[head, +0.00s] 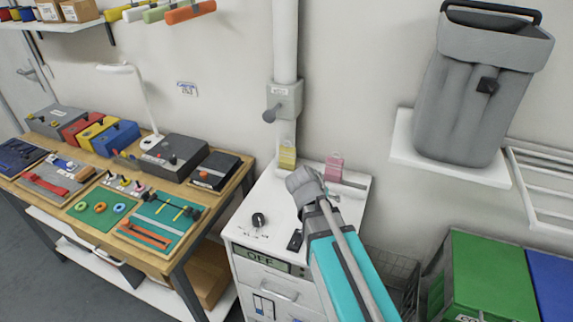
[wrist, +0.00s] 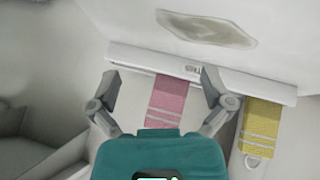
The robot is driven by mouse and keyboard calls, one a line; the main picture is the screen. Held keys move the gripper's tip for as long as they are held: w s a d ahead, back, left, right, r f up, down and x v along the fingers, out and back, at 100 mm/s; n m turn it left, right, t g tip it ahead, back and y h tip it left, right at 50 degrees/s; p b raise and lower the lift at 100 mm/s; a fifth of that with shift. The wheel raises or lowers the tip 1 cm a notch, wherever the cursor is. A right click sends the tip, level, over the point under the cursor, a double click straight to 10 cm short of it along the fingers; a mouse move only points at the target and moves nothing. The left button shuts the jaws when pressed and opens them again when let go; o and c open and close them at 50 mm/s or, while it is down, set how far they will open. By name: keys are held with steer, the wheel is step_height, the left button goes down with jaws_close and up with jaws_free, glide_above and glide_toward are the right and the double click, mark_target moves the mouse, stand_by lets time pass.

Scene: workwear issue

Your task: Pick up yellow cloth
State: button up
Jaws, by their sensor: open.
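The yellow cloth (head: 287,156) hangs from a rail on the wall above the white cabinet, left of a pink cloth (head: 333,167) in the head view. In the wrist view the yellow cloth (wrist: 260,124) hangs at the right, outside my right finger, with pale stripes near its lower end. The pink cloth (wrist: 168,100) shows between my fingers in that view. My gripper (wrist: 161,82) is open with its fingers spread wide, and I see nothing held. In the head view my arm hides part of the cabinet top, and the fingers are hard to make out.
The white cabinet (head: 262,205) has a black knob (head: 258,220) on top. A grey pipe with a valve box (head: 285,99) runs down the wall above the yellow cloth. A wooden bench (head: 172,262) with boxes stands left; a grey bag (head: 477,95) rests on a shelf right.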

mark_target(286, 156)
steer(key=w+a+r+t, duration=0.1)
steer(key=a, duration=0.1)
steer(key=w+a+r+t+b, duration=0.1)
steer(key=w+a+t, duration=0.1)
steer(key=a, duration=0.1)
steer(key=w+a+t+h, duration=0.1)
steer(key=w+a, duration=0.1)
steer(key=shift+a+r+m, duration=0.4)
steer(key=w+a+r+t+b, duration=0.1)
steer(key=w+a+r+t, duration=0.1)
steer(key=a, duration=0.6)
steer(key=shift+a+r+t+y, duration=0.4)
steer(key=shift+r+t, duration=0.45)
steer(key=shift+t, duration=0.35)
steer(key=shift+d, duration=0.1)
steer(key=shift+b+x, duration=1.5)
steer(key=shift+x, duration=2.8)
steer(key=shift+f, duration=0.1)
steer(key=shift+b+x, duration=0.7)
steer(key=shift+x, duration=1.9)
